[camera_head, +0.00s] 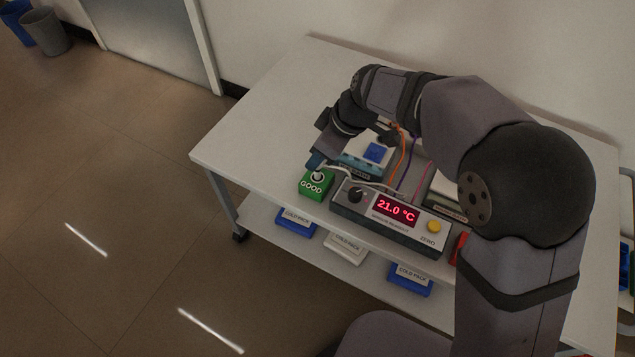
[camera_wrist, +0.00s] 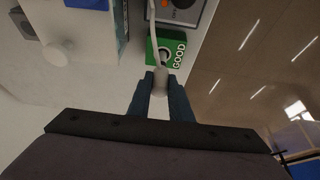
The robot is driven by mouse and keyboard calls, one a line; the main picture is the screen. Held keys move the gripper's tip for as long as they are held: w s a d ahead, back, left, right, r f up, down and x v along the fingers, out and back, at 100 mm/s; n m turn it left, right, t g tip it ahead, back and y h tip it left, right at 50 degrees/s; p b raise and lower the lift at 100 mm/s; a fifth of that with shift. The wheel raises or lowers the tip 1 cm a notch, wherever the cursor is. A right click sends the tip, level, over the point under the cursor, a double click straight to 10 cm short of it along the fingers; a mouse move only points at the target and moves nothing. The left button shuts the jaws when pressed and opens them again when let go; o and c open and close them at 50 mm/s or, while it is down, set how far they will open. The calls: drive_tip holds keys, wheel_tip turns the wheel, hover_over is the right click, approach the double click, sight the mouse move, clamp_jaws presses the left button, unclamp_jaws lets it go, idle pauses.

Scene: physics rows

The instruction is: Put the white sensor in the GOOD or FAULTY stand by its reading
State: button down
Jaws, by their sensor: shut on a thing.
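My gripper (camera_head: 316,160) is low at the front left of the table. In the wrist view its blue fingers (camera_wrist: 160,90) are shut on the white sensor (camera_wrist: 160,80), a short cylinder with a white cable. The green GOOD stand (camera_head: 312,187) is just beyond the fingertips; it also shows in the wrist view (camera_wrist: 178,42). The sensor appears apart from the stand's dark hole, but its height is unclear. The meter (camera_head: 382,226) reads 21.0 °C in red. A red block (camera_head: 459,248), its label hidden, stands right of the meter, partly behind my arm.
A blue-topped box (camera_head: 375,152) and orange, purple and pink wires lie behind the meter. The yellow ZERO button (camera_head: 433,227) and black knob (camera_head: 356,194) are on the meter. Several cold packs (camera_head: 296,221) lie on the lower shelf. The table's left side is clear.

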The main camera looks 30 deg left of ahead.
drive_tip(key=shift+f+b, duration=1)
drive_tip(key=shift+f, duration=0.3)
drive_tip(key=c, duration=1.1)
unclamp_jaws()
drive_tip(key=shift+r, duration=0.2)
drive_tip(key=shift+r+p, duration=2.55)
drive_tip(key=shift+r, duration=0.6)
